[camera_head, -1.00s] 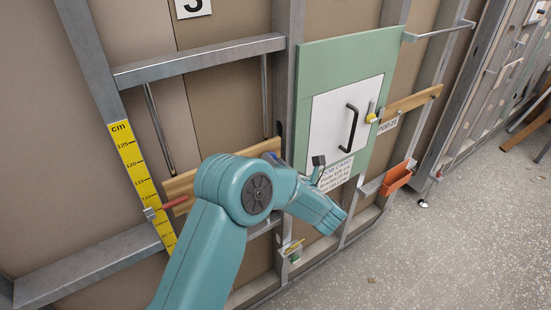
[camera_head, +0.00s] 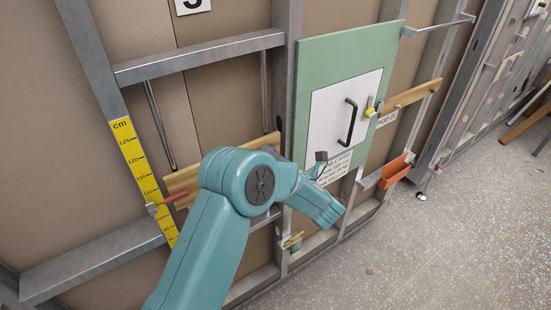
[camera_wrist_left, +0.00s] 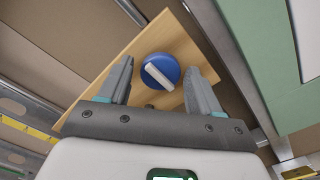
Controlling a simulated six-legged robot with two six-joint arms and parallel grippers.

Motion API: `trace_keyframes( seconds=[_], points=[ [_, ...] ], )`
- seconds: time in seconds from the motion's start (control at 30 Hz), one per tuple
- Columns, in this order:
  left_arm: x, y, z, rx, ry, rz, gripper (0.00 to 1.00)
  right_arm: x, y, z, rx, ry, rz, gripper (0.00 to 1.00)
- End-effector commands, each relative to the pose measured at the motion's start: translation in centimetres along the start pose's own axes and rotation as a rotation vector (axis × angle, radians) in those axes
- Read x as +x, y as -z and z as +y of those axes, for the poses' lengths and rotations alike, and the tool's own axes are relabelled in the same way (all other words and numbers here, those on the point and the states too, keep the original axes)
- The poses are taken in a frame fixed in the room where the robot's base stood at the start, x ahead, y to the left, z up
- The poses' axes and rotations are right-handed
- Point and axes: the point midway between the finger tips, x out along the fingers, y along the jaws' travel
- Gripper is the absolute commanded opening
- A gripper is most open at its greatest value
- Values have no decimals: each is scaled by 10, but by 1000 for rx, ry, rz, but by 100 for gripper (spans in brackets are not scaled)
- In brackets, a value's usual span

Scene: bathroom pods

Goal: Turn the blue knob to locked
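The blue knob (camera_wrist_left: 163,69) is round with a pale raised bar across its face. It sits on a light wooden board (camera_wrist_left: 182,45). In the wrist view the bar slants from upper left to lower right. My left gripper (camera_wrist_left: 158,68) is open, with one finger on each side of the knob. Small gaps show between the fingers and the knob, and I cannot make out contact. In the head view a bit of blue on the wooden board (camera_head: 183,182) shows just above my arm, which hides the left fingers. My right gripper is not in view.
A green panel (camera_head: 312,80) with a white door and black handle (camera_head: 348,121) stands right of the board. A red lever (camera_head: 174,197) is at the board's left end. Metal frame bars run around it. An orange tray (camera_head: 396,170) is further right.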

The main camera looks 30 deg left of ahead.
Motion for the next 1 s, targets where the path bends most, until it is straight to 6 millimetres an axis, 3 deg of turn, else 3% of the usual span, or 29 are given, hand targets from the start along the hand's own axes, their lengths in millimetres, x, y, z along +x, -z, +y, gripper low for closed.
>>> trace_keyframes(
  seconds=[0.3, 0.43, 0.57, 0.8, 1.0],
  points=[
    [-1, 0, -1, -1, 2, 1, 75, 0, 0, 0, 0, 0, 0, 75],
    [-11, 0, -2, -1, 3, -1, 75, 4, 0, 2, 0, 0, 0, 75],
    [-38, 1, -4, -2, 5, -4, 75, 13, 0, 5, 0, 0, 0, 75],
    [-104, 1, -3, -2, 5, -5, 75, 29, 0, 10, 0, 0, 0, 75],
    [-144, 1, -1, -2, 3, -3, 75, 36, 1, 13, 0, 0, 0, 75]
  ],
)
